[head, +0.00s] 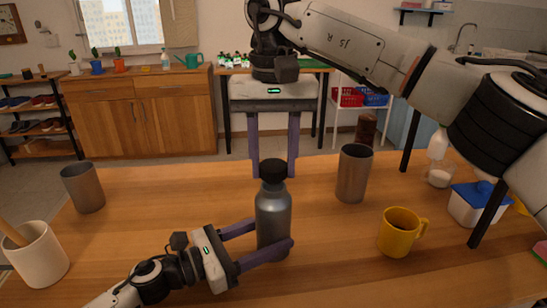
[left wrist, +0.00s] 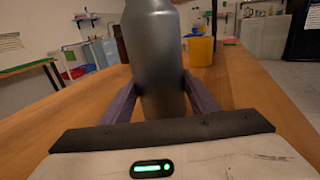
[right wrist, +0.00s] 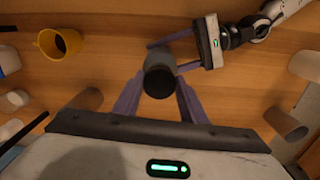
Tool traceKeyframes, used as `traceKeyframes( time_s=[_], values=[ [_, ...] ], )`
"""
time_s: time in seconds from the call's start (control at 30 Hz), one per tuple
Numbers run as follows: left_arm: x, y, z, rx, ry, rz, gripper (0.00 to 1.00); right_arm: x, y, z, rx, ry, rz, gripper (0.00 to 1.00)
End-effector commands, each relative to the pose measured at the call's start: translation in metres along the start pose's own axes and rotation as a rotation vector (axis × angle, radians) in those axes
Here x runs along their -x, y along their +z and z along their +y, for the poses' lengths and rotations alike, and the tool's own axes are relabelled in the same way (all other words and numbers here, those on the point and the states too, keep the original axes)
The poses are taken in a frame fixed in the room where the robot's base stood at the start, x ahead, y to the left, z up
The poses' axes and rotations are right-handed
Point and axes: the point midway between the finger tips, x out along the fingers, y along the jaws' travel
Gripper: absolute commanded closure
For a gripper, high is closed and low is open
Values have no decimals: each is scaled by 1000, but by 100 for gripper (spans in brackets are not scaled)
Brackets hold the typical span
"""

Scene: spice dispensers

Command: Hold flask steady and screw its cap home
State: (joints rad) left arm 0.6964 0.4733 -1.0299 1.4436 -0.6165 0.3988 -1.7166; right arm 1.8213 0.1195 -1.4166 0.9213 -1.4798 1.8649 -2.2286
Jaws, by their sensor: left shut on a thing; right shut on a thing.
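A grey metal flask (head: 273,222) stands upright on the wooden table in the head view. Its black cap (head: 273,172) sits on top of the neck; whether it is fully seated cannot be told. My left gripper (head: 264,240) is shut around the flask's lower body from the left, and the left wrist view shows the flask (left wrist: 155,60) between its fingers. My right gripper (head: 273,168) points straight down from above, shut on the cap. The right wrist view shows the cap (right wrist: 160,82) between its fingertips, with the flask mostly hidden beneath.
On the table (head: 330,260), a metal cup (head: 354,173) and a yellow mug (head: 400,232) stand right of the flask. Another metal cup (head: 83,188) and a cream pot (head: 38,257) stand at left. A blue-lidded container (head: 475,204) is at far right.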

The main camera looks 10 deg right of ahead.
Motion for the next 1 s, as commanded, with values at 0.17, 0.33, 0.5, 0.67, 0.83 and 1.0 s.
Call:
traceKeyframes(
  time_s=[0.17, 0.33, 0.5, 0.67, 0.83, 1.0],
  values=[
    [0, -1, 0, 1, -1, 1, 64, -5, 0, 0, 0, 0, -1, 82],
    [0, -1, -1, 1, -1, 1, 64, -9, 0, 0, 0, 0, 0, 82],
    [0, -1, -1, 1, -1, 1, 64, -14, 0, 0, 0, 0, 0, 82],
    [0, -1, -1, 1, -1, 1, 64, -18, 0, 0, 1, 1, 0, 82],
    [0, -1, -1, 1, -1, 1, 64, -17, 0, 0, 0, 0, 0, 70],
    [0, -1, -1, 1, -1, 1, 64, -17, 0, 0, -11, 0, 0, 85]
  ],
)
